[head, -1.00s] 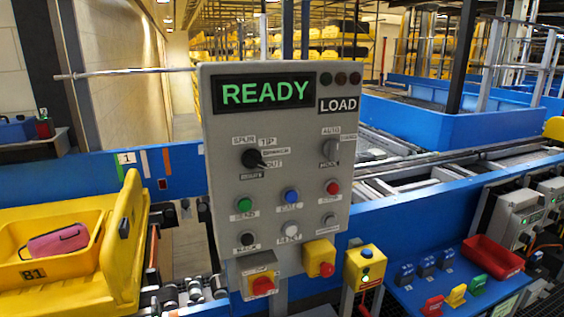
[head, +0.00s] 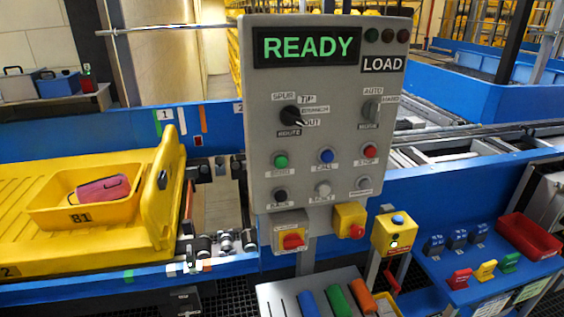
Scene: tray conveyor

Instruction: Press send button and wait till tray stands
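The grey control panel (head: 330,120) stands upright in the middle of the head view. Its display (head: 307,47) reads READY in green, and a LOAD label sits to the right under unlit lamps. The green send button (head: 281,161) is at the left of the button row, beside a blue button (head: 326,156) and a red one (head: 370,151). The yellow tray (head: 100,262) lies on the conveyor at left, holding a yellow bin (head: 85,213) marked 81 with a pink item (head: 103,190) in it. Neither of my grippers is in view.
A rack with coloured cylinders (head: 312,303) is in front. A blue shelf at right holds a red bin (head: 530,237) and coloured tags.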

